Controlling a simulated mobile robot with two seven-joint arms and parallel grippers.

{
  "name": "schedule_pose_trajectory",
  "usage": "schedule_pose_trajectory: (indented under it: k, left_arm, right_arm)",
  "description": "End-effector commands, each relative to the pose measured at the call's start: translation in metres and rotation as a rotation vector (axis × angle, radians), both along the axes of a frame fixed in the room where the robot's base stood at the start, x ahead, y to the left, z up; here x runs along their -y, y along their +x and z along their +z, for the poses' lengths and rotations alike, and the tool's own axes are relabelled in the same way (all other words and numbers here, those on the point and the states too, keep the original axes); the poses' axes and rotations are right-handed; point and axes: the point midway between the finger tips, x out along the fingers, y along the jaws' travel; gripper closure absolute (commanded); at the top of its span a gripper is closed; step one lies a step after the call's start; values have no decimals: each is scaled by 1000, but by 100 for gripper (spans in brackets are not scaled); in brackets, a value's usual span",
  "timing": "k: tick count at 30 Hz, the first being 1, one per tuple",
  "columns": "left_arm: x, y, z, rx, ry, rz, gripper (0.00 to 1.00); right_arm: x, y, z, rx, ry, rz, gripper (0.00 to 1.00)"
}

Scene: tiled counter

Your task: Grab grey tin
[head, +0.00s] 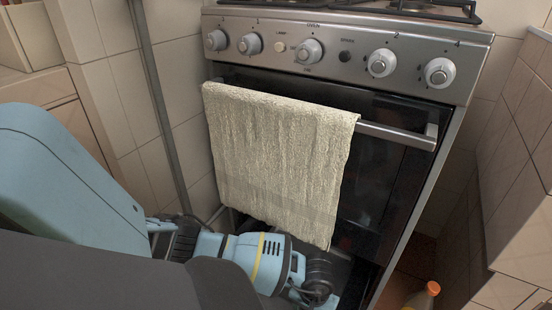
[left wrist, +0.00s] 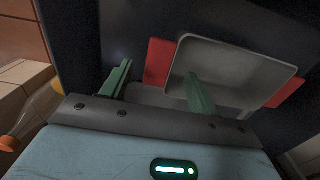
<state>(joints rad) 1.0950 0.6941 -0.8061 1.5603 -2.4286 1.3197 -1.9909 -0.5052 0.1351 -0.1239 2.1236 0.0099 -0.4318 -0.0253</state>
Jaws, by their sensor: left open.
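A grey tin (left wrist: 238,68) with a shallow rectangular hollow and red parts at its two ends shows in the left wrist view, in front of a dark surface. My left gripper (left wrist: 160,70) is open. Its two green fingers are spread, one left of the near red end (left wrist: 157,62) and the other overlapping the tin's hollow in the picture. I cannot tell whether they touch it. In the head view my left arm reaches down low before the oven, and its fingers and the tin cannot be made out there. My right gripper is not in view.
A steel oven (head: 330,50) with knobs stands ahead, a cream towel (head: 275,155) hanging on its handle (head: 400,134). A bottle with an orange cap (head: 432,288) stands low at the right; it also shows in the left wrist view (left wrist: 38,112). Tiled walls close in both sides.

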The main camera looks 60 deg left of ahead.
Motion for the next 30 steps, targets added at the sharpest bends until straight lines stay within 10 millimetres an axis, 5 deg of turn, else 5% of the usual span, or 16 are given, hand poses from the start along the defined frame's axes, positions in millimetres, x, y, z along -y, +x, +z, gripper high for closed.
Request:
schedule_pose_trajectory:
  k: [4,12,26,30]
  left_arm:
    - [1,0,-24,-3,-1,1,40]
    - [0,1,-26,-1,1,0,40]
    - [0,1,-26,-1,1,0,99]
    - [0,1,-26,-1,1,0,100]
  right_arm:
    - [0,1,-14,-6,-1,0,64]
    - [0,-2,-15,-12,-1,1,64]
    - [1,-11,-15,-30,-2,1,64]
    - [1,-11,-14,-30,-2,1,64]
